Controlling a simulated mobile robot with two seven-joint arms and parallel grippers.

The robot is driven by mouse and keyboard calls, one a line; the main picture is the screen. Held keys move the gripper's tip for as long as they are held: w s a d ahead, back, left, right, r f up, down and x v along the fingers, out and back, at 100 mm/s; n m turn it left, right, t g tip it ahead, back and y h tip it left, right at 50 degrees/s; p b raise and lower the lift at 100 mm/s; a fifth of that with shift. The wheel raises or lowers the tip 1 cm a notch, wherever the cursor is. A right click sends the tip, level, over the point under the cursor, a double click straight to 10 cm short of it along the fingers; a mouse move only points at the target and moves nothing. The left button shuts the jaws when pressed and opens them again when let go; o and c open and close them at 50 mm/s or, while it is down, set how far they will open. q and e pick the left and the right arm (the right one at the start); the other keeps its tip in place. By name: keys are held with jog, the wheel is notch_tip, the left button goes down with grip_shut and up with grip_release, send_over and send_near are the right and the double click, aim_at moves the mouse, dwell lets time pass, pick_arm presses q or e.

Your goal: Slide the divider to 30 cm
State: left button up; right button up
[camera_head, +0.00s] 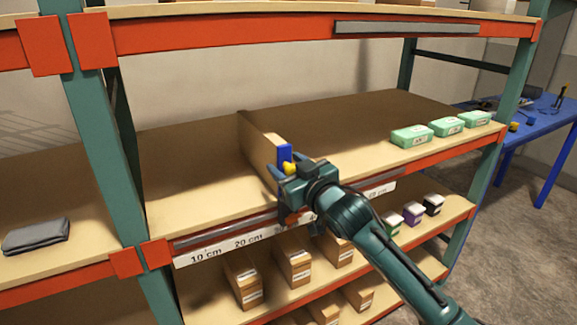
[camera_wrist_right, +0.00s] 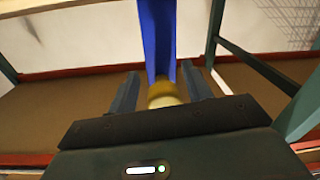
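The divider (camera_head: 259,142) is an upright tan board on the middle shelf, with a blue front strip (camera_head: 285,152) and a yellow knob (camera_head: 290,168). My right gripper (camera_head: 283,172) is at the knob. In the right wrist view, the knob (camera_wrist_right: 163,94) lies between the two parted fingers (camera_wrist_right: 160,84), with gaps on both sides; the blue strip (camera_wrist_right: 158,38) rises behind it. My left gripper is out of view.
Green boxes (camera_head: 411,136) stand on the right of the same shelf. Brown boxes (camera_head: 243,280) and small dark and purple boxes (camera_head: 412,213) are on the shelf below. Teal post (camera_head: 105,140) stands at left.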

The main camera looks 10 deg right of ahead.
pick_arm(q)
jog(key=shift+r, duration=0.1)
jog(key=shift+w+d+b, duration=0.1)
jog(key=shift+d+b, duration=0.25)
jog(key=shift+b, duration=0.35)
pick_arm(e)
jog(key=v, duration=1.3)
pick_arm(q)
jog(key=p, duration=0.2)
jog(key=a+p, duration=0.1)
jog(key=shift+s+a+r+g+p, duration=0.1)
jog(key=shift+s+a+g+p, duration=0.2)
jog(key=shift+p, duration=0.1)
pick_arm(e)
jog(key=s+f+m+g+h, duration=0.1)
jog(key=s+f+g, duration=0.1)
jog(key=s+f, duration=0.5)
jog(key=s+f+m+g+h, duration=0.1)
jog(key=s+f+g, duration=0.1)
jog(key=s+f, duration=0.5)
jog(key=s+f+m+g+h, duration=0.1)
jog(key=s+f, duration=0.6)
jog(key=f, duration=0.8)
jog(key=shift+d+f+g+h, duration=0.3)
jog(key=shift+g, duration=0.2)
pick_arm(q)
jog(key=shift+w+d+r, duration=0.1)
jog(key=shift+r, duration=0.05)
